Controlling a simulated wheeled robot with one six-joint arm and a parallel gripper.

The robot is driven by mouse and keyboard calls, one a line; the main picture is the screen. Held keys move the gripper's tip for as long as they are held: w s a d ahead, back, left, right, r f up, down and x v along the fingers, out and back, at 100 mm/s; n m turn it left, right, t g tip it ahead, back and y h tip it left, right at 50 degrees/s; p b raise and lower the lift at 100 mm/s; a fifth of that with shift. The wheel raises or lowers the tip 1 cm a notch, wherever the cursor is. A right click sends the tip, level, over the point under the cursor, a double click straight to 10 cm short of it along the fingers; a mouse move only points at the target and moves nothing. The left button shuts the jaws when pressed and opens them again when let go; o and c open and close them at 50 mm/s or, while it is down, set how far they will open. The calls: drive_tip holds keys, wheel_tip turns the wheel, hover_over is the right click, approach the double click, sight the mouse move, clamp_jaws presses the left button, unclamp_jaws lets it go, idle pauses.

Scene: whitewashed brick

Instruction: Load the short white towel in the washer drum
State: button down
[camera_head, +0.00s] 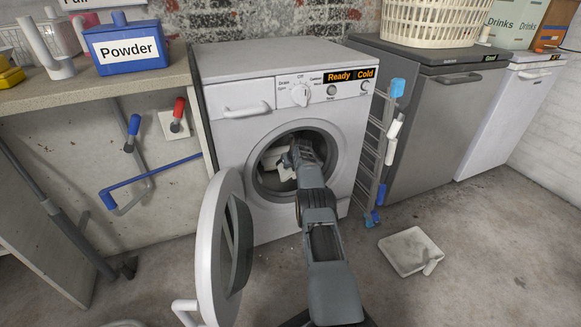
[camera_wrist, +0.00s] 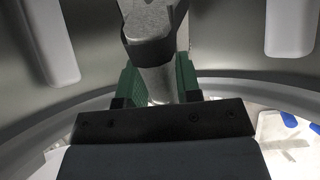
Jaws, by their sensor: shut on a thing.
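The washer (camera_head: 235,165) stands with its round door (camera_head: 215,250) swung open to the left. My arm reaches straight through the opening, and my gripper (camera_head: 292,152) is inside the drum (camera_head: 268,178). White cloth, which looks like the short white towel (camera_head: 284,168), shows around the gripper within the opening. In the wrist view, the green finger pads of my gripper (camera_wrist: 158,82) are shut on a bunched, shaded grey-white piece of the towel (camera_wrist: 148,28). It hangs inside the metal drum (camera_wrist: 225,50). The rest of the towel is hidden.
The open door is close to my arm's left. A drying rack (camera_head: 376,150) leans at the washer's right. A flat pale object (camera_head: 408,250) lies on the floor at right. Drum paddles (camera_wrist: 48,35) flank the gripper. A counter with a blue Powder box (camera_head: 127,47) is left.

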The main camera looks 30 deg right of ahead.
drive_tip(key=c, duration=0.7)
unclamp_jaws()
drive_tip(key=shift+c, duration=0.2)
drive_tip(key=shift+r, duration=0.1)
drive_tip(key=shift+p+v, duration=2.4)
drive_tip(key=shift+v, duration=1.25)
